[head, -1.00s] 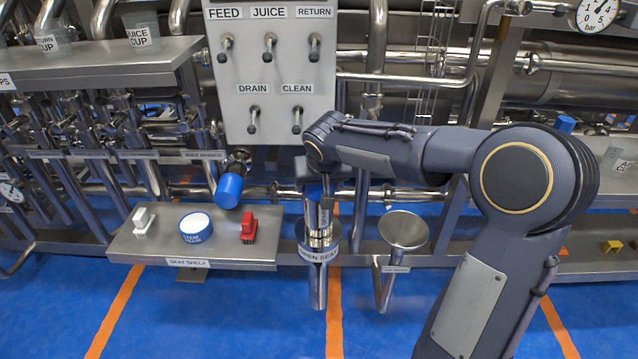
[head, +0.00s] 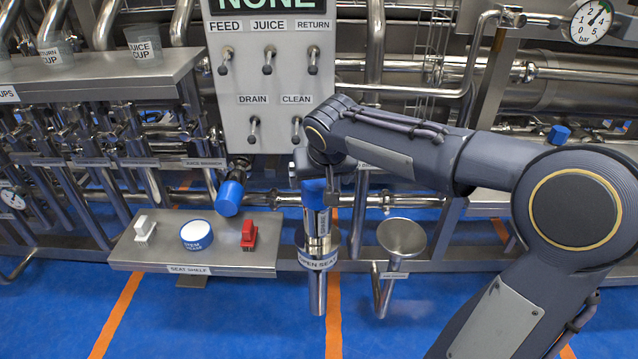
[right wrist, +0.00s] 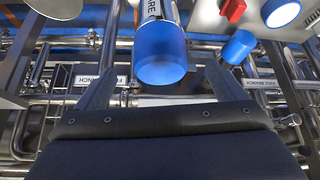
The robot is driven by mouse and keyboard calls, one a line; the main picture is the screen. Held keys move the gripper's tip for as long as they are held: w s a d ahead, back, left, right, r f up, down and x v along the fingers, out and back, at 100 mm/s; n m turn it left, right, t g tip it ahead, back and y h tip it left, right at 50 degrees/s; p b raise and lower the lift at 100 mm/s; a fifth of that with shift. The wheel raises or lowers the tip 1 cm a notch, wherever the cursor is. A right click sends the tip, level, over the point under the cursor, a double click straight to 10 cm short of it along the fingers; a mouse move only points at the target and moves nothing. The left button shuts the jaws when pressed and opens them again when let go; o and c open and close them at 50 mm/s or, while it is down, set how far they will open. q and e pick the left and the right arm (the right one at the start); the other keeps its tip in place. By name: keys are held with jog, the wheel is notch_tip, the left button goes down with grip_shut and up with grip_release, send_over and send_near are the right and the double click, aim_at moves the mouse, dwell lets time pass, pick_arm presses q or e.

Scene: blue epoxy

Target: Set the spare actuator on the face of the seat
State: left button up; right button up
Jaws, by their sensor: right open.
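The spare actuator, a steel cylinder with a blue cap (head: 314,194) and a SPARE label, stands upright at the seat marked OPEN SEAT (head: 318,262). Its lower end meets the seat's ring; the exact contact is too small to tell. My right gripper (head: 316,172) is just above and behind the cap. In the right wrist view the open fingers (right wrist: 162,72) are spread wide, with the blue cap (right wrist: 162,58) ahead between them and clear space on both sides. My left gripper is not in view.
Another blue-capped actuator (head: 229,197) juts out left of the seat. A valve panel (head: 270,90) hangs above.

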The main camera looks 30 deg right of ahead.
jog(key=d+v, duration=0.1)
jog(key=v, duration=0.3)
jog(key=s+a+f+n+y, duration=0.1)
jog(key=s+a+f+y, duration=0.2)
jog(key=s, duration=0.8)
jog(key=s+a+f+n+y, duration=0.1)
jog(key=s+a+f+y, duration=0.2)
jog(key=s, duration=0.9)
jog(key=a+f, duration=0.3)
jog(key=a, duration=0.1)
jog(key=shift+s+f+p, duration=0.15)
jog(key=shift+f+p, duration=0.15)
jog(key=shift+f, duration=0.05)
jog(key=shift+a, duration=0.1)
notch_tip(320, 180, up, 21)
jog(key=p, duration=2.1)
